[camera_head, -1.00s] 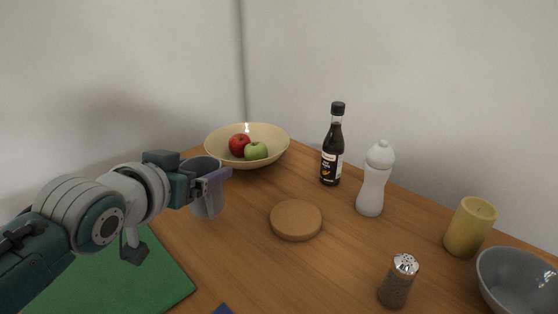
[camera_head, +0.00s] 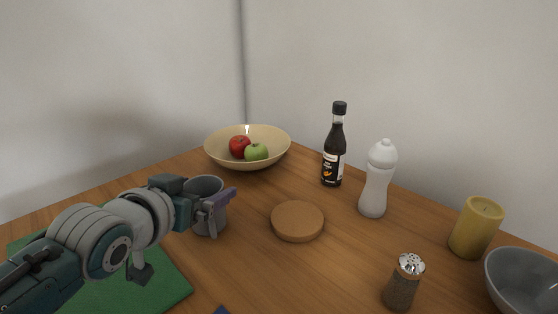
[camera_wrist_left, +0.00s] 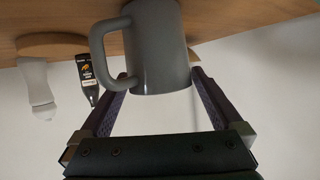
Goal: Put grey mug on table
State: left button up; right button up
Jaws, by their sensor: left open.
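The grey mug (camera_head: 207,222) stands upright on the wooden table (camera_head: 262,272) in the head view, partly hidden behind my left gripper (camera_head: 217,197). In the left wrist view the mug (camera_wrist_left: 163,50) shows large, with its handle on the left. My left gripper is open, with its purple-grey fingers (camera_wrist_left: 162,99) on either side of the mug's rim end. I see a gap between the fingers and the mug there. My right gripper is not in view.
A round wooden board (camera_head: 297,221) lies right of the mug. A green mat (camera_head: 165,283) lies front left.

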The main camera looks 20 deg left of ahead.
pick_arm(q)
jog(key=shift+r, duration=0.2)
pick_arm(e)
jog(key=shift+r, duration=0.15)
pick_arm(q)
jog(key=shift+s+r+p, duration=0.15)
jog(key=shift+s+p, duration=0.15)
jog(key=shift+p, duration=0.05)
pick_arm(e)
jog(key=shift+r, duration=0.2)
pick_arm(q)
jog(key=s+d+r+m+g+p, duration=0.1)
jog(key=s+d+g, duration=0.2)
jog(key=s, duration=0.5)
jog(key=s+d+r+m+g+h+p, duration=0.1)
jog(key=s+d+g, duration=0.2)
jog(key=s, duration=0.6)
jog(key=s+d+r+m+g+h+p, duration=0.1)
jog(key=s+d+g, duration=0.2)
jog(key=s, duration=0.6)
jog(key=shift+s+d+r+g+p, duration=0.15)
jog(key=shift+d+r+g+p, duration=0.15)
jog(key=shift+d+g, duration=0.15)
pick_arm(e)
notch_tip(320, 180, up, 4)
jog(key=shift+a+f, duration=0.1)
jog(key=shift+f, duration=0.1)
